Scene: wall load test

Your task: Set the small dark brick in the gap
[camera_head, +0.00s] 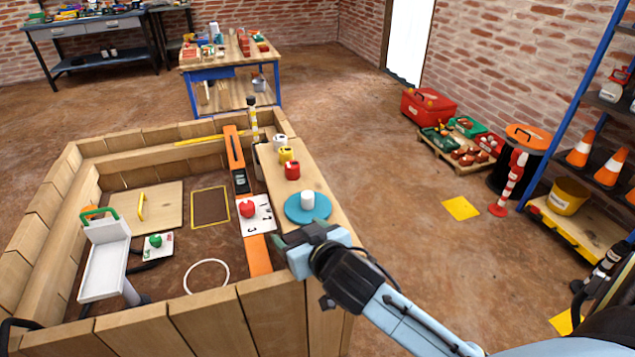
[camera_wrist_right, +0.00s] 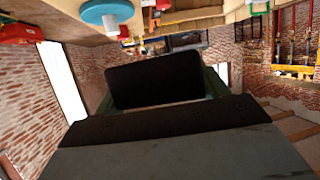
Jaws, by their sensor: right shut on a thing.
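My right gripper (camera_head: 303,234) is over the near right corner of the wooden-walled box, just below the blue disc. In the right wrist view, a dark block (camera_wrist_right: 155,80), apparently the small dark brick, sits between its green fingers, and the gripper is shut on it. I cannot identify the gap with certainty. A dark patch with a yellow outline (camera_head: 210,207) lies on the box floor. My left gripper is not in view.
The blue disc (camera_head: 308,214) with a white cylinder stands on the box's right ledge, with red (camera_head: 292,170) and yellow (camera_head: 286,154) items behind. An orange level (camera_head: 235,150), a numbered card (camera_head: 257,222) and a white ring (camera_head: 206,262) lie inside.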

